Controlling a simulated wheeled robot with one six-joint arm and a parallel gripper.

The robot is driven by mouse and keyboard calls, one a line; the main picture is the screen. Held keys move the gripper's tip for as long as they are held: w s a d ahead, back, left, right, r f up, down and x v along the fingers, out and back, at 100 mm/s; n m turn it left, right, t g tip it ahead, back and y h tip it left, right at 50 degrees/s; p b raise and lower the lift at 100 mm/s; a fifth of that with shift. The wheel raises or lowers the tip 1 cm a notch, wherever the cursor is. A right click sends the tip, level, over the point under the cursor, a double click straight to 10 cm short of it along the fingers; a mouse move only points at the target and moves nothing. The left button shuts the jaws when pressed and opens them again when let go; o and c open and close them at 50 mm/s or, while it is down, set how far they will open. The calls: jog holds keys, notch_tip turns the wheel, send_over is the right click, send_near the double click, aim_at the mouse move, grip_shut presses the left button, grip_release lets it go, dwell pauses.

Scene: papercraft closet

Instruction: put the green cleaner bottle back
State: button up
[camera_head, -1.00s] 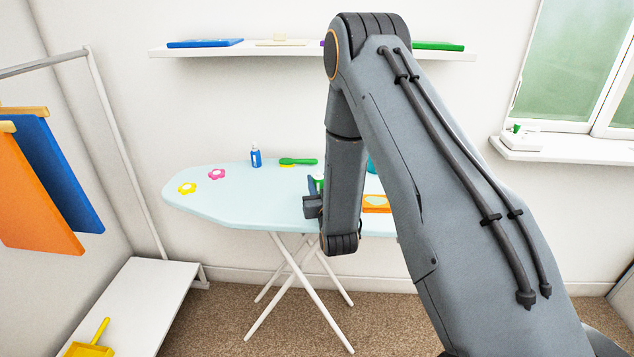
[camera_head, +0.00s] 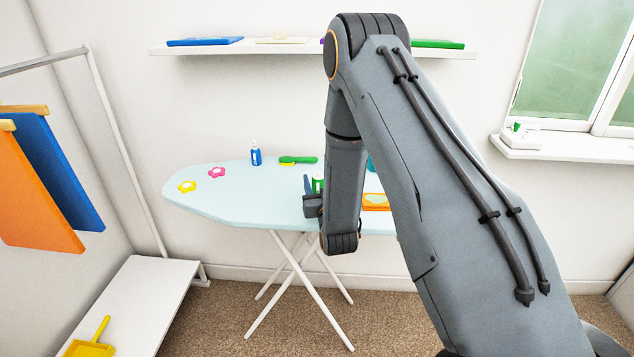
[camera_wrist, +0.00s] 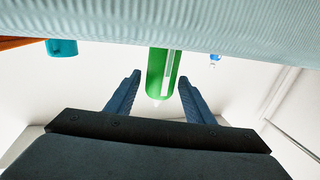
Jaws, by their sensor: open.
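The green cleaner bottle (camera_wrist: 160,75) stands on the light-blue ironing board (camera_wrist: 215,25) in the wrist view, which shows the scene upside down. It has a pale label strip and a white tip. My gripper (camera_wrist: 159,79) is open, with one finger on each side of the bottle and a visible gap to each. In the head view the bottle (camera_head: 318,184) is mostly hidden behind my arm, and my gripper (camera_head: 312,190) is low over the ironing board (camera_head: 240,205).
An orange item (camera_head: 376,203) and a teal cup (camera_wrist: 62,48) are on the other side. A wall shelf (camera_head: 290,50) runs above.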

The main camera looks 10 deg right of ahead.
jog(key=s+b, duration=0.1)
jog(key=s, duration=0.3)
jog(key=s+b, duration=0.1)
jog(key=s, duration=0.3)
jog(key=s+b, duration=0.1)
jog(key=s, duration=0.2)
jog(key=shift+s+a, duration=0.3)
jog(key=shift+s, duration=0.1)
jog(key=shift+w+f+g, duration=0.2)
jog(key=shift+w+g, duration=0.25)
jog(key=shift+g, duration=0.75)
jog(key=shift+s+f+g+y, duration=0.2)
jog(key=shift+g+y, duration=0.1)
jog(key=shift+g, duration=0.4)
jog(key=shift+s+f+g, duration=0.1)
jog(key=shift+s+g, duration=0.2)
jog(key=shift+g, duration=0.3)
jog(key=s+r+g, duration=0.2)
jog(key=s+g, duration=0.4)
jog(key=s, duration=0.6)
jog(key=s+r+g, duration=0.2)
jog(key=s+g, duration=0.4)
jog(key=s, duration=0.5)
jog(key=shift+s+r+n, duration=0.3)
jog(key=shift+s+r, duration=0.05)
jog(key=shift+s, duration=0.05)
jog(key=shift+d, duration=0.1)
